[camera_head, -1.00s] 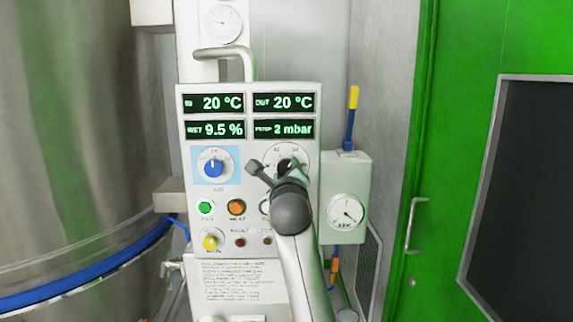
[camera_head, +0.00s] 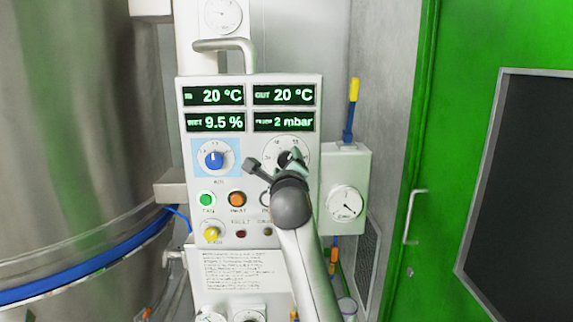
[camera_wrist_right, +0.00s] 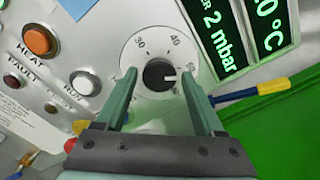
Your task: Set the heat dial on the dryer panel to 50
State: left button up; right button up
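The dryer panel (camera_head: 247,180) is a white box facing me. The heat dial (camera_head: 284,141) is at its upper right, largely hidden behind my right gripper (camera_head: 292,160). My left gripper is not in view.
A blue-knobbed dial (camera_head: 214,160) sits left of the heat dial. Green (camera_head: 206,199) and orange (camera_head: 237,198) buttons and a yellow knob (camera_head: 212,233) lie below. A gauge box (camera_head: 345,203) with a blue-yellow lever (camera_head: 351,110) is right of the panel. A steel vessel (camera_head: 75,130) stands left.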

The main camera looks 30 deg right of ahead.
jog(key=shift+o, duration=0.9)
jog(key=shift+s, duration=0.15)
jog(key=shift+s+a+f, duration=0.1)
jog(key=shift+s+a, duration=0.15)
jog(key=b+v, duration=0.2)
jog(key=v, duration=0.9)
jog(key=shift+s+a+b, duration=0.2)
jog(key=shift+s+b, duration=0.1)
